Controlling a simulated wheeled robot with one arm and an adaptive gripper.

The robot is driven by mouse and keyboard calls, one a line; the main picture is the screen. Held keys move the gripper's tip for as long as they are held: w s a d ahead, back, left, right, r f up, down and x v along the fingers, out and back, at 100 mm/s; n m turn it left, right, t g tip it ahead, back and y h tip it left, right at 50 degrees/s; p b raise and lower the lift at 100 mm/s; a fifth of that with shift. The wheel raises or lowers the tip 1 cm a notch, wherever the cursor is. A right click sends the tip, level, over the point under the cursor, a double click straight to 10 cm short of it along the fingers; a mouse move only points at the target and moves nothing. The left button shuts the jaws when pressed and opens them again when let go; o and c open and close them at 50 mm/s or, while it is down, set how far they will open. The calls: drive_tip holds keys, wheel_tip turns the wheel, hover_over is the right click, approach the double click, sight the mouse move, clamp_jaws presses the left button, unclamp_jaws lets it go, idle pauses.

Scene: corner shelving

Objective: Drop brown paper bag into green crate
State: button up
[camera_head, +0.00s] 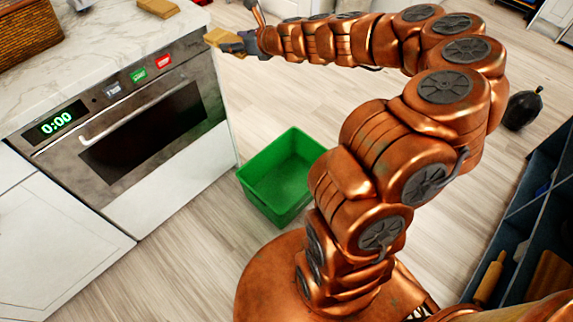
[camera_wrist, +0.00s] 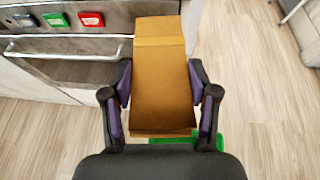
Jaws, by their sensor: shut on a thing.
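My gripper (camera_head: 240,44) is shut on the brown paper bag (camera_head: 221,38), in the air off the front right corner of the counter. In the wrist view the bag (camera_wrist: 163,85) lies between the two fingers (camera_wrist: 163,105), its far end reaching up toward the oven front. The green crate (camera_head: 272,178) stands on the floor beside the oven cabinet, open at the top and empty as far as I see. In the wrist view only a strip of the green crate (camera_wrist: 207,141) shows, below and behind the bag.
An oven (camera_head: 145,125) with a bar handle is set in the white cabinet under a marble counter (camera_head: 100,50). A wicker basket (camera_head: 28,30) and another brown item (camera_head: 158,7) sit on the counter. A dark shelf (camera_head: 530,200) stands at right, near a black bag (camera_head: 523,108).

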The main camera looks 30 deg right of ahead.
drive_tip(key=shift+d+f+b, duration=0.2)
drive_tip(key=shift+d+f, duration=0.05)
drive_tip(key=shift+f, duration=0.35)
drive_tip(key=shift+d+f+b, duration=0.15)
drive_tip(key=shift+d+f, duration=0.1)
drive_tip(key=shift+f, duration=0.3)
drive_tip(key=s+d+f+n+g+y+b, duration=0.1)
drive_tip(key=d+f+b, duration=0.4)
drive_tip(key=f, duration=1.5)
drive_tip(key=s+d+f+n+g+y+b, duration=0.2)
drive_tip(key=s+d+f+n+y+b, duration=0.1)
drive_tip(key=f+b, duration=1.3)
drive_tip(key=s+d+f+n+g+y+b, duration=0.1)
drive_tip(key=s+d+f+b, duration=0.4)
drive_tip(key=f, duration=1.9)
drive_tip(key=shift+d+f+n+g+y+b, duration=0.35)
drive_tip(key=shift+d+n+y+b, duration=0.35)
drive_tip(key=shift+b, duration=2.2)
drive_tip(key=shift+d, duration=0.1)
drive_tip(key=o, duration=1.2)
drive_tip(key=shift+d, duration=0.1)
